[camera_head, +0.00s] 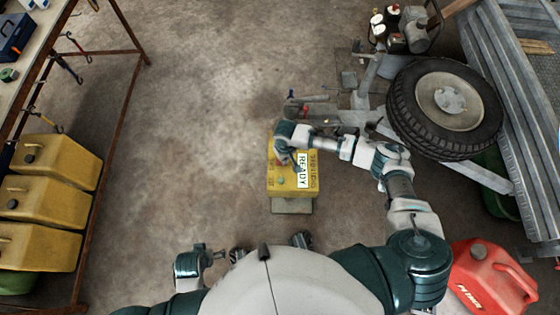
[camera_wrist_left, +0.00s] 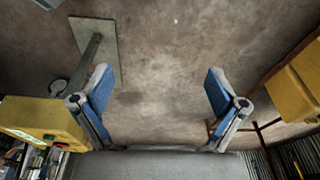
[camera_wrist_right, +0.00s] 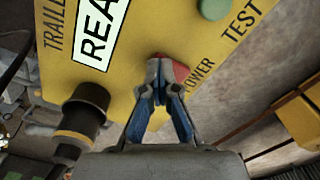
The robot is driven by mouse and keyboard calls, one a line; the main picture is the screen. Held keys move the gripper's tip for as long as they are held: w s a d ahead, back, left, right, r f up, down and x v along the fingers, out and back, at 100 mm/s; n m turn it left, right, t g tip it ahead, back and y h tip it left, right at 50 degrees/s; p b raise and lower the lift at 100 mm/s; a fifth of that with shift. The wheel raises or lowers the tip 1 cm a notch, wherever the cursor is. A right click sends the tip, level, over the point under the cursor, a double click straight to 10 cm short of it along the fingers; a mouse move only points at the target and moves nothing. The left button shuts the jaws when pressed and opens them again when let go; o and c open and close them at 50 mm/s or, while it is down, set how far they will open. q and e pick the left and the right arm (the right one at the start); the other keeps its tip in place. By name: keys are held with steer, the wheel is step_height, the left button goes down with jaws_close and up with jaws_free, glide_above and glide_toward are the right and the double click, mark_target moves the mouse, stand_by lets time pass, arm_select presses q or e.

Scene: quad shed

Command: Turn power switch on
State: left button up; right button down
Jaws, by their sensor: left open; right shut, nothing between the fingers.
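A yellow control box (camera_head: 309,184) with a white READY label stands on a post in the middle of the head view. The right wrist view shows its face (camera_wrist_right: 160,32) close up, with the words POWER and TEST. A red power switch (camera_wrist_right: 181,72) sits beside the word POWER, partly hidden behind my fingertips. My right gripper (camera_wrist_right: 160,70) is shut and empty, its tips at the switch; I cannot tell if they touch it. A green button (camera_wrist_right: 214,8) is near TEST. My left gripper (camera_wrist_left: 160,88) is open and empty, away from the box.
A trailer wheel (camera_head: 447,105) and metal frame stand right of the box. A red fuel can (camera_head: 488,280) is at lower right. Yellow cans (camera_head: 50,205) fill a shelf at left. The concrete floor (camera_head: 200,110) left of the box is clear.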

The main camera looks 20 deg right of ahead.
steer(key=shift+s+d+f, duration=0.1)
steer(key=shift+f, duration=0.1)
steer(key=shift+r+p, duration=0.4)
steer(key=shift+p, duration=0.05)
steer(key=shift+r+p, duration=0.55)
steer(key=shift+r, duration=0.1)
steer(key=shift+r+p, duration=0.85)
steer(key=shift+p, duration=0.1)
steer(key=shift+r+p, duration=0.75)
steer(key=shift+p, duration=0.05)
steer(key=shift+r+p, duration=0.55)
steer(key=shift+p, duration=0.05)
arm_select(q)
steer(key=s+f, duration=0.2)
steer(key=f, duration=0.6)
steer(key=s+f, duration=0.3)
steer(key=f, duration=0.6)
steer(key=shift+a+f+g+p, duration=0.3)
steer(key=shift+g+p, duration=0.1)
steer(key=shift+p, duration=0.05)
arm_select(e)
steer(key=shift+r, duration=0.4)
arm_select(q)
steer(key=shift+s, duration=0.1)
